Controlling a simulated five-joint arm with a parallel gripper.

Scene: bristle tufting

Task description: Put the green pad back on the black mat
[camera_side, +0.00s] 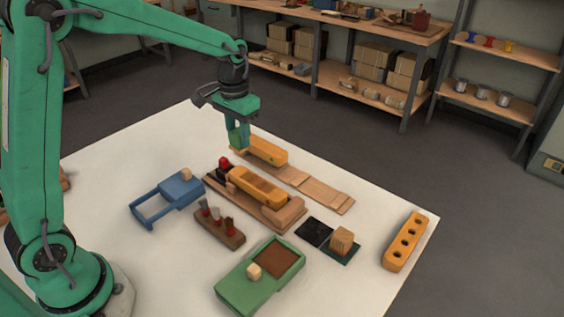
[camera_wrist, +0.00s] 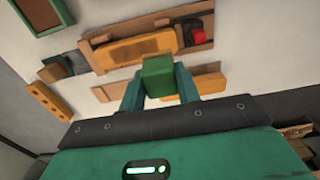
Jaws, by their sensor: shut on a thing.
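My gripper (camera_side: 239,140) points down above the back part of the white table, close to the rear yellow-orange block. It is shut on a green pad (camera_wrist: 158,77), a small block that sits between the two fingers in the wrist view. In the side view the fingers partly hide the pad. The black mat (camera_side: 312,231) lies flat on the table, right of the wooden fixture and well to the right of my gripper. Its top is bare. It adjoins a dark green mat (camera_side: 346,257) with a ridged wooden block (camera_side: 342,239) on it.
A wooden fixture (camera_side: 290,213) holds a yellow-orange body (camera_side: 258,186), with a red knob (camera_side: 224,163) at its end. The rear yellow-orange block (camera_side: 264,150) is beside my gripper. A green tray (camera_side: 244,291), blue frame (camera_side: 180,190) and holed orange bar (camera_side: 405,241) stand around.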

